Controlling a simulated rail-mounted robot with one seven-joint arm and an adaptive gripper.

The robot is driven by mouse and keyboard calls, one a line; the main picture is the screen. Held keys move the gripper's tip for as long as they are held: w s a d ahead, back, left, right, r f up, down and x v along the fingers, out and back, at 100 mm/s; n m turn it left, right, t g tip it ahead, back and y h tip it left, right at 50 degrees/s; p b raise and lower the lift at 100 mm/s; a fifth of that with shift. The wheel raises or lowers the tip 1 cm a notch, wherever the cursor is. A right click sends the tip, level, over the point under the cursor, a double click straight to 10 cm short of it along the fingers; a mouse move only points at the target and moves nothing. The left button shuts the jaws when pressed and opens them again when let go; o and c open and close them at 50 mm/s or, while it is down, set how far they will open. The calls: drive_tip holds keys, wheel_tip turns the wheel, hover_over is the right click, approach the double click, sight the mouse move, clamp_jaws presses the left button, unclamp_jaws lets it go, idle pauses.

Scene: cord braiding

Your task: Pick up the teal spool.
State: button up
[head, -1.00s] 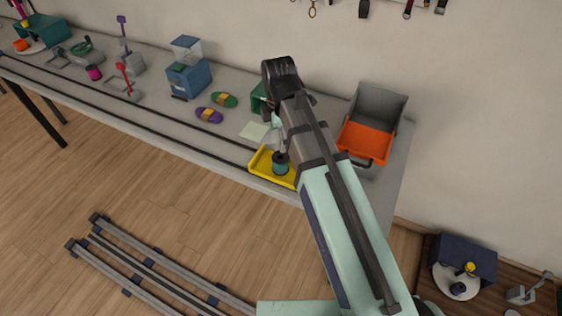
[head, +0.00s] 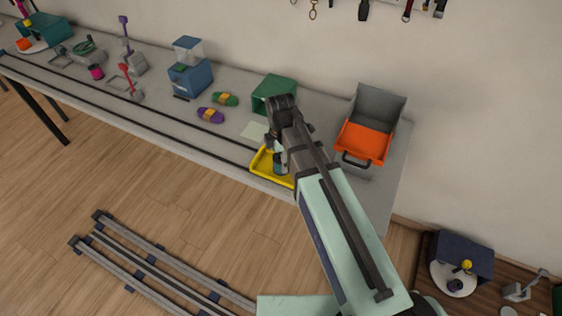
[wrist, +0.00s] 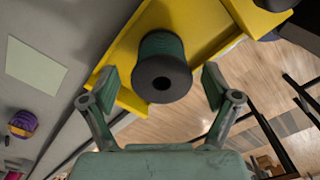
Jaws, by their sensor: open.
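The teal spool (wrist: 160,46) shows in the wrist view with its dark end and centre hole facing my camera. It stands in the yellow tray (wrist: 193,18), whose edge also shows in the head view (head: 262,166). My gripper (wrist: 161,88) is open, with one finger on each side of the spool in the picture. Gaps show between both fingers and the spool, and I cannot tell how far below the fingertips it is. In the head view my arm and gripper cover most of the spool.
A grey bin with an orange drawer (head: 362,143) stands right of the tray, and a green box (head: 272,92) behind it. A pale square (head: 254,131) lies left of the tray. Purple (head: 210,115) and green (head: 225,99) cord bundles and a blue machine (head: 189,77) are farther left.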

drive_tip(key=shift+s+d+f+p, duration=0.1)
drive_tip(key=shift+f+p, duration=0.25)
drive_tip(key=shift+f, duration=1.15)
drive_tip(key=c, duration=1.4)
drive_tip(key=shift+r, duration=0.1)
